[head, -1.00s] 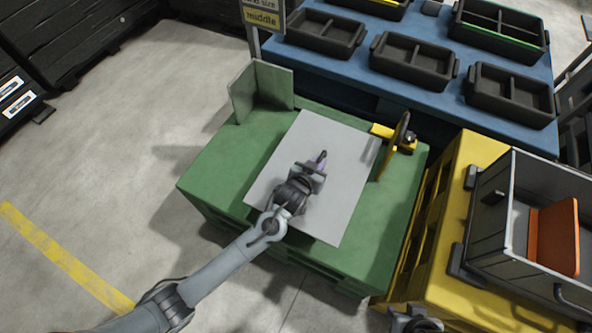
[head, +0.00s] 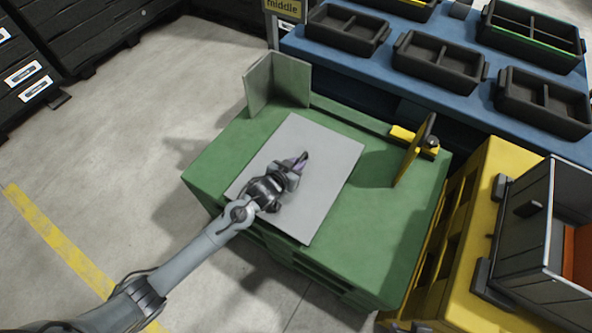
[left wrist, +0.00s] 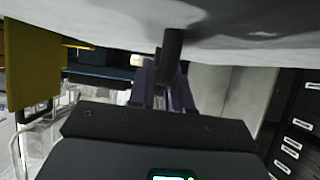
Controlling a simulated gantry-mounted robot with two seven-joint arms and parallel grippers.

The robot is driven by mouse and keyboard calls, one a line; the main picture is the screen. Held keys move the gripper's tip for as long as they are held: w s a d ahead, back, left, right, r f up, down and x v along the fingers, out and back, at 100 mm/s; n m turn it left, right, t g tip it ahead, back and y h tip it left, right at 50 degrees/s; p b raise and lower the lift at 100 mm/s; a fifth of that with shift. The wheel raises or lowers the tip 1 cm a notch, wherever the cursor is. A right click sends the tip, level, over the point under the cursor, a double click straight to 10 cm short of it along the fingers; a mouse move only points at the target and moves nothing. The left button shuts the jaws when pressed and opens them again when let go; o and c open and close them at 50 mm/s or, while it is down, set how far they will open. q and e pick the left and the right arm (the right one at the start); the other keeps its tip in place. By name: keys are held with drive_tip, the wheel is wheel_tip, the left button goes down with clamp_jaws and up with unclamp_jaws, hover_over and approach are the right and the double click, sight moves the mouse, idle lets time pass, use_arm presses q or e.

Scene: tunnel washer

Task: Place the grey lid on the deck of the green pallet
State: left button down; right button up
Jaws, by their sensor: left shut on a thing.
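The grey lid (head: 325,165) is a flat, light grey sheet over the deck of the green pallet (head: 385,235) in the head view. In the left wrist view, the lid (left wrist: 235,30) fills the top, with a dark handle-like post (left wrist: 172,55) between the fingers (left wrist: 165,88).
A grey-green angled upright (head: 280,80) stands at the deck's back left corner. A yellow-edged upright plate (head: 414,150) stands at the back right. A yellow pallet (head: 470,255) with a grey crate (head: 540,240) is to the right. A blue table (head: 365,75) with black trays is behind.

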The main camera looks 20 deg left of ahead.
use_arm(q)
wheel_tip(320, 180, down, 2)
drive_tip(key=shift+f+b, duration=0.1)
drive_tip(key=shift+b, duration=0.4)
use_arm(e)
drive_tip(key=shift+f, duration=0.85)
use_arm(q)
drive_tip(key=c, duration=1.1)
unclamp_jaws()
drive_tip(key=shift+o, duration=0.2)
